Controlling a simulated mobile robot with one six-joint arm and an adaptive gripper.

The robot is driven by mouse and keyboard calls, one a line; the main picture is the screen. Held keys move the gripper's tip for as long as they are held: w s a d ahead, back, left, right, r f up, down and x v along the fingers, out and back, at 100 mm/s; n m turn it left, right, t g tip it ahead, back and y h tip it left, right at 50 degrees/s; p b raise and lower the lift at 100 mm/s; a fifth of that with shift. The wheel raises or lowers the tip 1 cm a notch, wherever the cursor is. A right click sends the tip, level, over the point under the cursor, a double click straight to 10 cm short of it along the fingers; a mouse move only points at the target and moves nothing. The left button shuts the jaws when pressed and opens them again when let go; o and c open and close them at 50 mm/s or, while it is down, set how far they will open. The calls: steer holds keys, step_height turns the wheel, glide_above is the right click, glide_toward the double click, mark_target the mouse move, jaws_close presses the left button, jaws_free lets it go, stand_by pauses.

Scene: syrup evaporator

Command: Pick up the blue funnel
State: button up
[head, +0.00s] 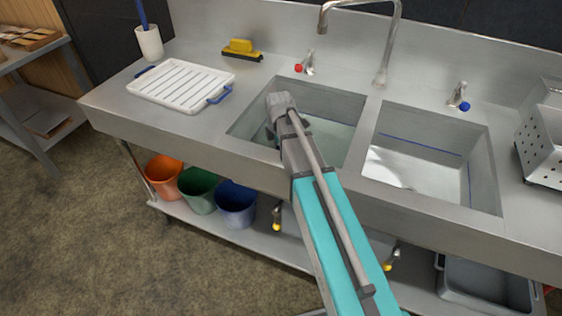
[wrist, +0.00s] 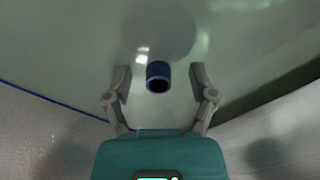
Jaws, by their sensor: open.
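A short dark blue tube with an open round end (wrist: 158,77) shows in the wrist view, within the pale, watery left sink basin. It looks like the spout of the blue funnel; I cannot make out a wide cone. My gripper (wrist: 160,85) is open, with one finger on each side of the tube and a gap on both sides. Neither finger appears to touch it. In the head view my gripper reaches down into the left basin (head: 343,100), and my arm hides the funnel there.
The right basin (head: 480,180) holds shallow water. A faucet (head: 384,50) stands behind the divider, with a red-knobbed tap (head: 306,64) and a blue-knobbed tap (head: 458,96). A white drain tray (head: 180,87), yellow brush (head: 240,47) and perforated metal box (head: 543,140) sit on the counter.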

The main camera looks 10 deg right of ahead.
jaws_close()
stand_by(0.3)
steer(key=shift+r, duration=0.1)
step_height(320, 180, up, 10)
steer(key=p, duration=1)
stand_by(0.8)
step_height(320, 180, up, 18)
steer(key=p, duration=1.8)
steer(key=shift+d, duration=0.15)
stand_by(0.4)
